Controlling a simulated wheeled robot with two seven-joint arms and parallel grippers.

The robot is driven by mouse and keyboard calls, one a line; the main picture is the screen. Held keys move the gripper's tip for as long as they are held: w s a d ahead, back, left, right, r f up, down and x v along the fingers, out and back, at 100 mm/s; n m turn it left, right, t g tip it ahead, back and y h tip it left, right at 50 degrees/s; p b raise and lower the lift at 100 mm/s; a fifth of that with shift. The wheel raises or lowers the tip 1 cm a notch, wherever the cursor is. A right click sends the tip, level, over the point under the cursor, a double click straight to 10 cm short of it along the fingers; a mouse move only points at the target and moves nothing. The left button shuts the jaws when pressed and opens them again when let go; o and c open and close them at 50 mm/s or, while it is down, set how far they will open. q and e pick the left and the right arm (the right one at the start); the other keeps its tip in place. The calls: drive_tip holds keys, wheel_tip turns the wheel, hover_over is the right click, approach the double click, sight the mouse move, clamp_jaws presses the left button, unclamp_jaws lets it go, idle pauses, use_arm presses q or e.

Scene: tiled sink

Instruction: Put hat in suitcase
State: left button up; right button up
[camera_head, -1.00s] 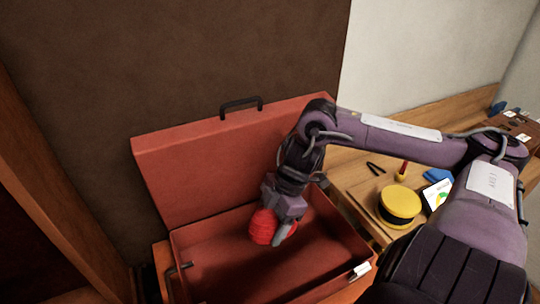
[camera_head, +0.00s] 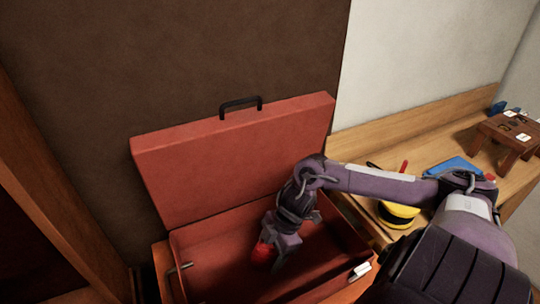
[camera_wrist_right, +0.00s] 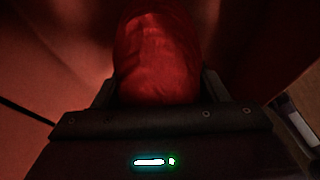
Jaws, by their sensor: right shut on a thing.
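The red hat (camera_head: 262,254) is partly hidden by my right gripper (camera_head: 273,258), which is shut on it. The right wrist view shows the hat (camera_wrist_right: 158,55) as a bulging red shape between the two fingers of my right gripper (camera_wrist_right: 158,85). The red suitcase (camera_head: 210,275) stands open with its lid (camera_head: 235,150) raised against the dark wall. The gripper and hat are low inside the suitcase's base. Whether the hat touches the suitcase floor I cannot tell. My left gripper is not in view.
A wooden counter (camera_head: 430,125) runs to the right, with a yellow-topped round thing (camera_head: 399,216), a blue item (camera_head: 455,166) and a small brown stool-like thing (camera_head: 510,134) on it. A black handle (camera_head: 240,103) sits on top of the lid. My right arm crosses above the counter.

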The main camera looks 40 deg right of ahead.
drive_tip(key=shift+f, duration=0.1)
drive_tip(key=shift+f+b, duration=0.3)
drive_tip(key=shift+f, duration=0.2)
drive_tip(key=o, duration=1)
drive_tip(key=shift+r, duration=0.2)
drive_tip(key=v, duration=0.5)
drive_tip(key=shift+a+r+p, duration=0.1)
drive_tip(key=shift+p, duration=0.25)
drive_tip(key=p+v, duration=0.2)
drive_tip(key=v, duration=0.1)
drive_tip(key=p+v, duration=0.2)
drive_tip(key=v, duration=0.1)
drive_tip(key=shift+a+r, duration=0.15)
drive_tip(key=shift+a, duration=0.05)
drive_tip(key=shift+p+v, duration=0.35)
drive_tip(key=shift+v, duration=0.45)
drive_tip(key=shift+d, duration=0.1)
